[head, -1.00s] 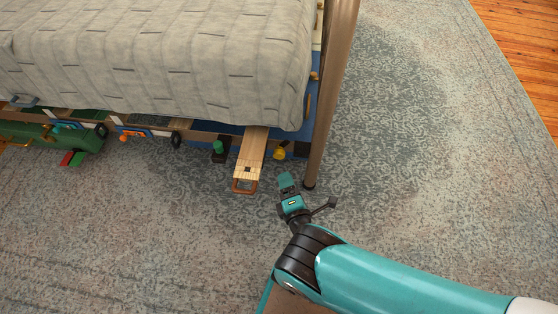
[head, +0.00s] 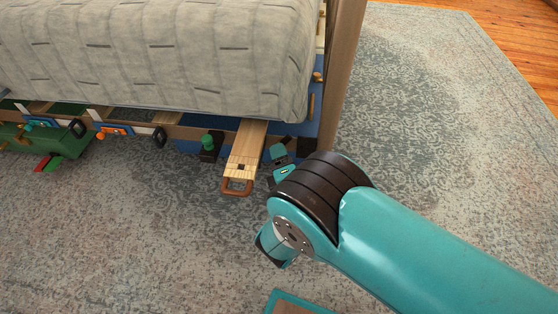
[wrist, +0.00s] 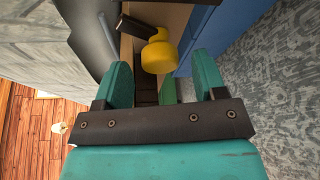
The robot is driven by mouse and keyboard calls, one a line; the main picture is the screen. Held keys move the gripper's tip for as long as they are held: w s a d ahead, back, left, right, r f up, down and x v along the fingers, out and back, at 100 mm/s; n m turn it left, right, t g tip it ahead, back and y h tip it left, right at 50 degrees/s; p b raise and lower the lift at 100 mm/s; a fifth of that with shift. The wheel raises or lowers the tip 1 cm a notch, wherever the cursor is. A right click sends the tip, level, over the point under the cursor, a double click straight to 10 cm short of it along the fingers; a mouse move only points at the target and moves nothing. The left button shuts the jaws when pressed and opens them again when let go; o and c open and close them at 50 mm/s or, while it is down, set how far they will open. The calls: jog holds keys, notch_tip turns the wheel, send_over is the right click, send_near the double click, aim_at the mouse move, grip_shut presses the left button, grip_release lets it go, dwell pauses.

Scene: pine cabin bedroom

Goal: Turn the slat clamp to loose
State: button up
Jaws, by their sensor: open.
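A yellow rounded knob (wrist: 160,54) on a dark mount shows in the wrist view, ahead of and between my gripper's fingers. No label shows whether it is the slat clamp. My gripper (wrist: 162,78) is open, its teal fingers on either side of the knob's near part; I cannot tell whether they touch it. In the head view my gripper (head: 279,153) is at the bed rail, right of a light wooden slat (head: 247,142), and it hides the yellow knob. A green knob (head: 208,141) on a black base stands left of the slat.
The slat's end has a reddish-brown loop handle (head: 237,187). Orange levers (head: 116,129) and a green case (head: 40,143) lie along the rail to the left. The wooden bed post (head: 340,80) stands close on the right. The carpet (head: 130,240) in front is clear.

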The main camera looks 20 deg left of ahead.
jog(key=shift+b+x, duration=0.35)
jog(key=shift+x, duration=1)
jog(key=c, duration=0.9)
jog(key=shift+m+t+y, duration=0.4)
jog(key=shift+m+y, duration=0.1)
jog(key=shift+m, duration=1)
jog(key=o, duration=0.9)
jog(key=shift+d, duration=0.1)
